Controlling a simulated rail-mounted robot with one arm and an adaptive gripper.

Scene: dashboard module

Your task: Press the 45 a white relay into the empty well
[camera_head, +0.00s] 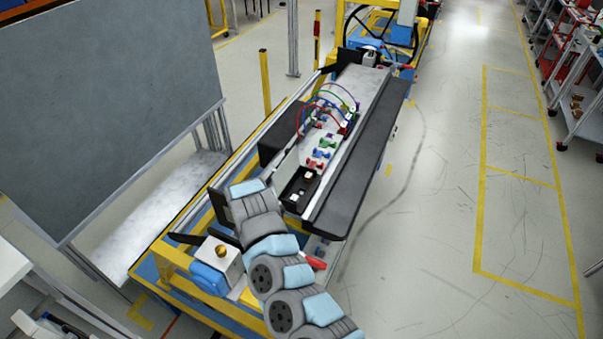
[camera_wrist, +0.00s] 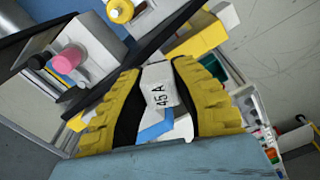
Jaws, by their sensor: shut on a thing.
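A white relay (camera_wrist: 160,88) with "45 A" printed in black is between the two yellow ribbed fingers of my gripper (camera_wrist: 155,70) in the wrist view. The fingers are shut on its sides. In the head view my arm hides the gripper and the relay. A long module (camera_head: 365,82) with a pale top and dark sides lies beyond the arm. A black tray (camera_head: 289,203) with small white and brown pieces in it sits at the module's near end. I cannot make out the empty well in either view.
Red, green and blue connectors (camera_head: 321,154) and looped wires stand on the module beyond the tray. A box with a brass knob (camera_head: 222,251) stands left of my arm. A pink button (camera_wrist: 67,61) shows in the wrist view.

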